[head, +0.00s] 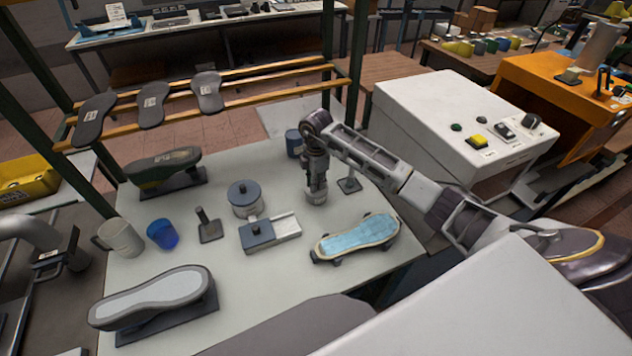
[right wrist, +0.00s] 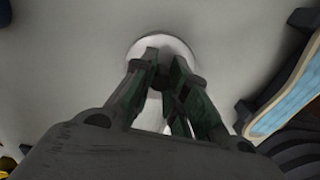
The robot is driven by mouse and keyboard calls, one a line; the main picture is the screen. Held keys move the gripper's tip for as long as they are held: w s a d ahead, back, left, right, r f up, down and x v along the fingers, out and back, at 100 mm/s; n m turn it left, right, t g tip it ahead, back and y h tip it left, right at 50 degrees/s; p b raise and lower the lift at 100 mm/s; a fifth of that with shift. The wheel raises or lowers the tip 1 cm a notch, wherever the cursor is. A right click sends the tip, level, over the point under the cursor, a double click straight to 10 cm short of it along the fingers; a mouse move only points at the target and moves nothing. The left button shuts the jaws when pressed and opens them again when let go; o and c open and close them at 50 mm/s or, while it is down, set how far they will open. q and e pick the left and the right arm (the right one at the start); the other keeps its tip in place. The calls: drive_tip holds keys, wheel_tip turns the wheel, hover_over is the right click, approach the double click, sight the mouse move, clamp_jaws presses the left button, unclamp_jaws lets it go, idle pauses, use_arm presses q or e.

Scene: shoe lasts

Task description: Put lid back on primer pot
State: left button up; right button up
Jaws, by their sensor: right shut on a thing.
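My right gripper (head: 316,188) points down over the right back part of the pale table. It is shut on a pale round piece (head: 316,198), which looks like a lid. In the right wrist view the fingers (right wrist: 165,75) meet over this white disc (right wrist: 180,44); whether it touches the table is unclear. A dark blue-grey pot (head: 293,144) stands just behind the gripper, partly hidden by the arm, and may be the primer pot. A wide grey round pot (head: 244,201) with a knobbed top stands to the left, its top on. My left gripper is not in view.
A small stand (head: 349,184) is close right of the gripper. A blue-topped board (head: 357,238) lies in front. A box with a knobbed slab (head: 270,231), a stamp-like tool (head: 208,226), blue cup (head: 162,234), mug (head: 120,238) and shoe lasts (head: 160,295) fill the left.

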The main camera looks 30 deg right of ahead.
drive_tip(key=o, duration=0.8)
drive_tip(key=shift+o, duration=0.6)
drive_tip(key=o, duration=0.4)
drive_tip(key=shift+r, duration=0.15)
drive_tip(key=shift+r+p, duration=2.6)
drive_tip(key=shift+r, duration=0.8)
